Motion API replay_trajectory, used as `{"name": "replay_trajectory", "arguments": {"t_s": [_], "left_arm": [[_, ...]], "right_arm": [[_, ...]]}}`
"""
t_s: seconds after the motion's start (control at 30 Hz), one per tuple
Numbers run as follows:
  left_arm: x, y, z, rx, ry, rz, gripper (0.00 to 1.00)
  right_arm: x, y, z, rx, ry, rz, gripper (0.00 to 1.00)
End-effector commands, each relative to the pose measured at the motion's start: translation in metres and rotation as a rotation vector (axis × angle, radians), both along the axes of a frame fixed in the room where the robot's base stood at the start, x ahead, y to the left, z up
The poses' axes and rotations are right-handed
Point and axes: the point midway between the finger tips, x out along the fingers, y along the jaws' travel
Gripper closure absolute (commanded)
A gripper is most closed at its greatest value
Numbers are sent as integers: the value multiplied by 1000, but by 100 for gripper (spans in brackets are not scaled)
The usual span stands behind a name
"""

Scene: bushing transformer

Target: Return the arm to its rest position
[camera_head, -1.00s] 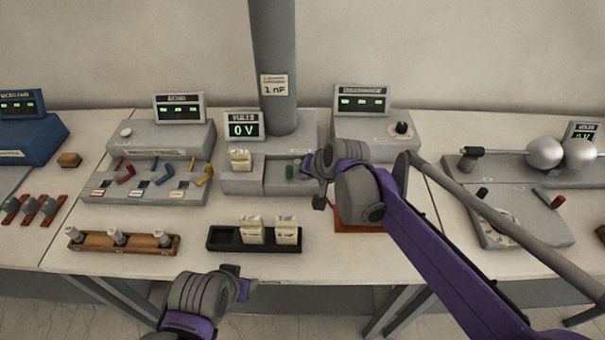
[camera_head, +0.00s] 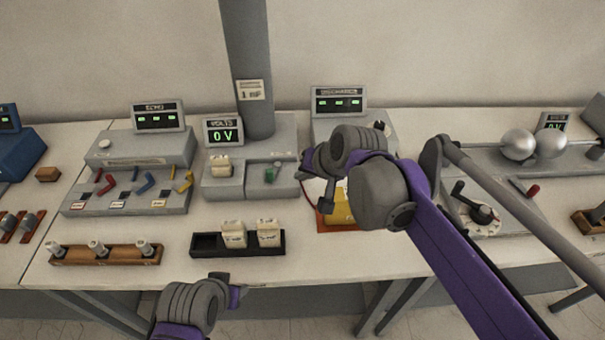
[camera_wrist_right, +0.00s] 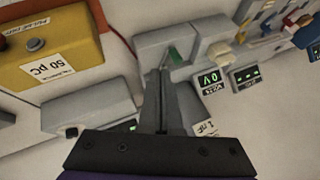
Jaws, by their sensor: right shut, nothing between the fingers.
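My right arm reaches in from the right in the head view. My right gripper (camera_head: 312,178) is over the bench, just right of the grey unit with a green lever (camera_head: 271,173). In the right wrist view, the fingers of my right gripper (camera_wrist_right: 162,88) are together with nothing between them. They overlap the grey unit in the picture, near its green lever (camera_wrist_right: 174,56). My left gripper (camera_head: 236,288) is low in the head view, in front of the bench edge; its fingers do not show clearly.
A yellow box (camera_head: 338,207) is partly hidden below my right arm. A black tray (camera_head: 207,244) holds two pale blocks. A wooden rack (camera_head: 122,255) stands left of it. A grey column (camera_head: 250,60) rises behind the 0 V display (camera_head: 223,131). Two metal spheres (camera_head: 533,144) stand right.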

Motion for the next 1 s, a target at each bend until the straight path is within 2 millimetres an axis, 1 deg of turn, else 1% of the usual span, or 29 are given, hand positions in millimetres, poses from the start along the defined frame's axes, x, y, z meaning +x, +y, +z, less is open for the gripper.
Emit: {"name": "replay_trajectory", "arguments": {"t_s": [0.27, 0.37, 0.47, 0.5, 0.57, 0.6, 0.67, 0.7, 0.73, 0.8, 0.9, 1.0], "left_arm": [[0, 0, 0, 0, 0, 0, 50], [0, 0, 0, 0, 0, 0, 50], [0, 0, 0, 0, 0, 0, 50], [0, 0, 0, 0, 0, 0, 50], [0, 0, 0, 0, 0, 0, 50], [0, 0, 0, 0, 0, 0, 50], [0, 0, 0, 0, 0, 0, 50], [0, 0, 0, 0, 0, 0, 50], [0, 0, 0, 0, 0, 0, 50], [0, 0, 0, 0, 0, 0, 50], [0, 0, 0, 0, 0, 0, 50], [0, 0, 0, 0, 0, 0, 50]], "right_arm": [[0, -1, 0, -1, -1, -1, 100], [-8, -14, -5, -21, -4, -5, 100], [-30, -47, -17, -72, -13, -16, 100], [-43, -65, -25, -102, -18, -21, 100], [-67, -93, -39, -153, -22, -28, 100], [-84, -111, -50, -188, -24, -33, 100], [-109, -137, -68, -240, -25, -39, 100], [-126, -151, -79, -272, -24, -43, 100], [-138, -162, -88, -297, -22, -46, 100], [-163, -182, -107, -346, -17, -50, 100], [-190, -202, -128, -399, -10, -53, 100], [-206, -212, -141, -428, -4, -55, 100]]}}
